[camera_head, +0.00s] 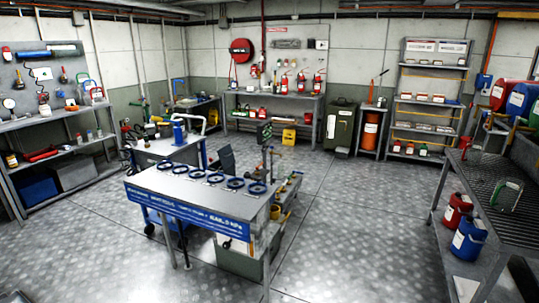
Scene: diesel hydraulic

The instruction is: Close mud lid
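I cannot make out a label that marks a mud lid. A tall dark green bin (340,125) stands against the back wall, and its top looks flat and shut. A low grey-green box (238,262) stands on the floor under the right end of the valve table; the table hides its top, so I cannot tell whether it has a lid. My gripper is not in view.
The valve table (205,207) with several dark handwheels stands in the middle. A grated bench (485,190) is at right, with a red canister (457,211) and a blue canister (468,241) below it. Floor (355,215) between them is clear.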

